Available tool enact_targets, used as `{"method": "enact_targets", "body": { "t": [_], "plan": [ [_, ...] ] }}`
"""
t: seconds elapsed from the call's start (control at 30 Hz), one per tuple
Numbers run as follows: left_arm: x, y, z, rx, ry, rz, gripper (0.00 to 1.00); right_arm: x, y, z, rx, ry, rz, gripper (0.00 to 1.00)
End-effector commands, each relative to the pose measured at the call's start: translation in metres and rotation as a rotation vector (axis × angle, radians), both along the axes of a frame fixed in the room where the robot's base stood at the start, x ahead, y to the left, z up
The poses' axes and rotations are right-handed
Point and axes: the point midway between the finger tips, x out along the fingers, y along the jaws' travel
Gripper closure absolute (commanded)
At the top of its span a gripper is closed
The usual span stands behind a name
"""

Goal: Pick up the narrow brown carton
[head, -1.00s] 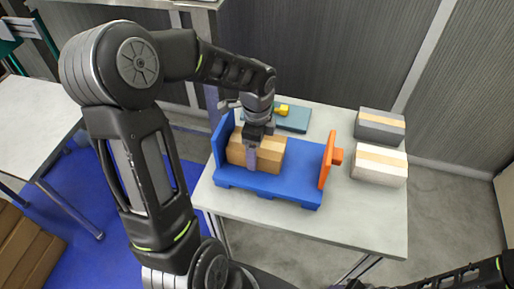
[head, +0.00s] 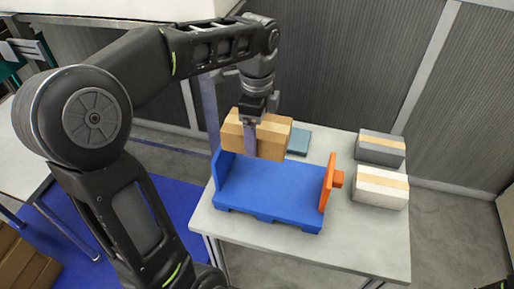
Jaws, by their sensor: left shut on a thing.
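The narrow brown carton (head: 274,138) is a brown box with a lighter tape band along its top. It is held in the air above the left part of a blue fixture (head: 268,190). My left gripper (head: 251,142) comes down from above and is shut on the carton, with one finger flat against its near face. The other finger is hidden behind the carton. The carton looks about level and clear of the fixture bed. My right gripper is not in the picture.
The fixture has a blue upright wall at its left end and an orange plate (head: 327,183) at its right end. A grey carton (head: 380,151) and a white carton (head: 380,190) stand to the right on the table (head: 370,240). A teal flat item (head: 299,143) lies behind.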

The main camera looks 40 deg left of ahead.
Motion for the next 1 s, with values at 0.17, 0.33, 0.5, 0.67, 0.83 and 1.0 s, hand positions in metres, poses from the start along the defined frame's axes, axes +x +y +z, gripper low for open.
{"method": "enact_targets", "body": {
  "t": [0.17, 0.33, 0.5, 0.67, 0.83, 1.0],
  "plan": [
    [0.001, 0.0, 0.023, 0.001, -0.002, 0.0, 0.78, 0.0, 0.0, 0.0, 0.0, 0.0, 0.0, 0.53],
    [0.0, 0.0, 0.03, 0.0, -0.001, -0.001, 0.78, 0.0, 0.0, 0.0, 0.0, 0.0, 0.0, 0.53],
    [0.0, 0.0, 0.03, 0.0, 0.0, -0.001, 0.78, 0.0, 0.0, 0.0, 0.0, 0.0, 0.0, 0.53],
    [0.0, 0.0, 0.03, 0.0, 0.0, 0.0, 0.78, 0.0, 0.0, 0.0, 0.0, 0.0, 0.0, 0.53],
    [0.0, 0.0, 0.03, 0.0, 0.0, 0.0, 0.78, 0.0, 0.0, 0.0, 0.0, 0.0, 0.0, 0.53],
    [0.001, -0.001, 0.029, 0.001, 0.0, 0.008, 0.78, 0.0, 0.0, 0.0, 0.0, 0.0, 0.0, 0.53]
  ]
}}
